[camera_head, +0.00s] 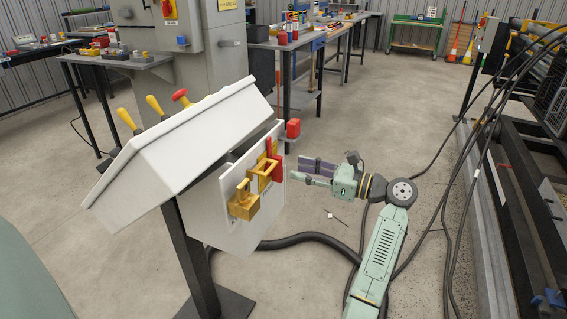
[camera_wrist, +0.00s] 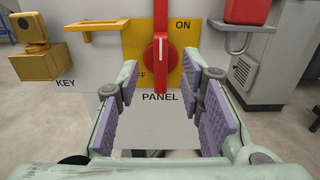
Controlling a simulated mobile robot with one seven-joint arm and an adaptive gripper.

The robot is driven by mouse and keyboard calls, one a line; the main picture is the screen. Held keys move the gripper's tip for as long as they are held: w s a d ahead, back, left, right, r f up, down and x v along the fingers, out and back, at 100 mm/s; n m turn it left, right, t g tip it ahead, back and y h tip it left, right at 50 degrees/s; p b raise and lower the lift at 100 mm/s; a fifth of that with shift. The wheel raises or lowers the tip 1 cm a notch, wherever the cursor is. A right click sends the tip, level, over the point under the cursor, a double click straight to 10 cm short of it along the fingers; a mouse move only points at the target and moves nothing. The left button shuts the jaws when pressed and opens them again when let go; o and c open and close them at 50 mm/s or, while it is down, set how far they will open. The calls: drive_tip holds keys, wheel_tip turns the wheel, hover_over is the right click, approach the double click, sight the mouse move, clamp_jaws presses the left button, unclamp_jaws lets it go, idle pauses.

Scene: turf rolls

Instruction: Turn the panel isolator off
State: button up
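The panel isolator is a red rotary switch (camera_wrist: 175,62) on a yellow plate (camera_wrist: 134,42) on the front of the white console. Its red handle (camera_wrist: 160,35) stands upright with a white line down it, and shows edge-on in the head view (camera_head: 276,162). PANEL is printed below. My gripper (camera_wrist: 162,100) is open, its purple pads either side of the handle's line, and empty. In the head view my gripper (camera_head: 304,171) is just right of the console face, apparently short of the handle.
A yellow block (camera_wrist: 35,62) by the KEY label and a yellow bracket (camera_wrist: 97,27) are left of the isolator. Levers and a red knob (camera_head: 180,96) stand behind the sloped console top (camera_head: 175,145).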

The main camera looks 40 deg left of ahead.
sight(282, 165)
drive_tip(key=x, duration=0.6)
drive_tip(key=shift+a+p, duration=0.1)
drive_tip(key=shift+p, duration=0.3)
clamp_jaws()
